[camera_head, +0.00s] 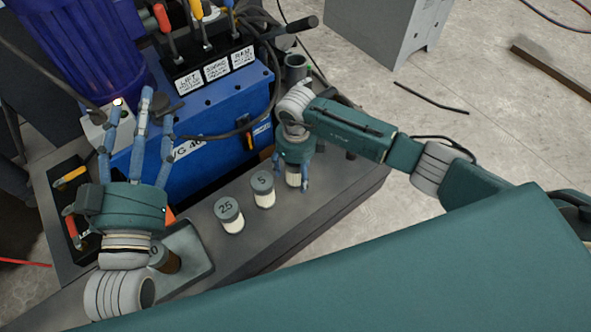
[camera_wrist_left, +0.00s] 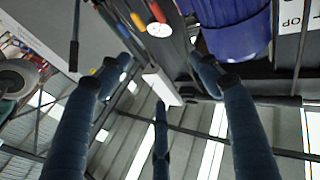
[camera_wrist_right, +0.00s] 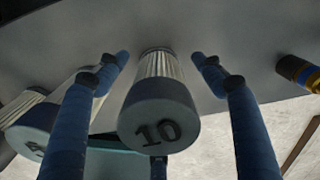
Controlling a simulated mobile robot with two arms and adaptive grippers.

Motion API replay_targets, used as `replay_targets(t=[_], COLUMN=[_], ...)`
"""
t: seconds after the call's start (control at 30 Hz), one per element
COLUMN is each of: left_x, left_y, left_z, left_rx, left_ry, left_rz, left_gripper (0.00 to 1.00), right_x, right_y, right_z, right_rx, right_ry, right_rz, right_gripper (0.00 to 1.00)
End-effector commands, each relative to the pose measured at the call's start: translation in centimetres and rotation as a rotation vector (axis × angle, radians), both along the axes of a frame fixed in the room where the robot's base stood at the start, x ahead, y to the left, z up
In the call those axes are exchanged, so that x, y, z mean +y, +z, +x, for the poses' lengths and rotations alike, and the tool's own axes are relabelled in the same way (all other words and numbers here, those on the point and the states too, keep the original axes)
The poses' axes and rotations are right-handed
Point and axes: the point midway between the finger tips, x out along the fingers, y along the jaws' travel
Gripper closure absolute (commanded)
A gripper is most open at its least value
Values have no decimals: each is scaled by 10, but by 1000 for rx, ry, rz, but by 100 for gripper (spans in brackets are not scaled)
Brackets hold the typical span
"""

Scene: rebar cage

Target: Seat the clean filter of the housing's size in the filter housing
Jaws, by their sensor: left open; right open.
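A white pleated filter with a grey cap marked 10 (camera_wrist_right: 158,115) stands between the spread fingers of my right gripper (camera_head: 291,176). The fingers are open around it, with gaps on both sides in the right wrist view. Clean filters marked 25 (camera_head: 229,216) and 5 (camera_head: 263,189) stand on the bench to its left in the head view. A brown, dirty-looking filter (camera_head: 164,259) lies partly hidden behind my left arm. My left gripper (camera_head: 142,110) is open and empty, fingers upward. A dark open cylinder (camera_head: 295,68) behind my right wrist may be the filter housing.
The blue power unit (camera_head: 215,120) with levers (camera_head: 202,25) stands behind the filters. A grey tray (camera_head: 195,262) lies on the bench (camera_head: 270,235) at the left. A dark blue cylinder (camera_head: 70,50) rises at the back left. Hoses cross near my right wrist.

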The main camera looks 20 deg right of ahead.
Motion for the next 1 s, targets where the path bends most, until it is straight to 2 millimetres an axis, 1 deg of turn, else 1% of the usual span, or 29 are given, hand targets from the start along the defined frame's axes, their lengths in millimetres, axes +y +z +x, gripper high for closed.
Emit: replay_targets(t=[0.17, 0.2, 0.47, 0.5, 0.73, 0.87, 1.0], left_x=[0, 0, 0, 0, 0, 0, 2], left_y=[1, 1, 0, 0, 0, -2, -21], left_z=[0, 0, 0, 0, 0, 1, 2], left_rx=[-2, -2, -1, -1, 0, 17, 95], left_ry=[0, 0, 0, 0, 1, 1, 5], left_rz=[0, 0, 0, 0, 0, 4, 25], left_gripper=[36, 36, 36, 36, 36, 36, 36], right_x=[0, 0, 0, 0, 0, 0, 0], right_y=[0, 0, 0, 0, 1, 5, 14], right_z=[0, 0, 0, 0, 0, 0, 0], right_rx=[0, 0, 1, 0, 0, 0, 0], right_ry=[0, 0, 0, 0, -1, 0, -1], right_rz=[0, 0, -1, 0, 0, 0, 0], right_gripper=[32, 34, 86, 87, 88, 88, 88])
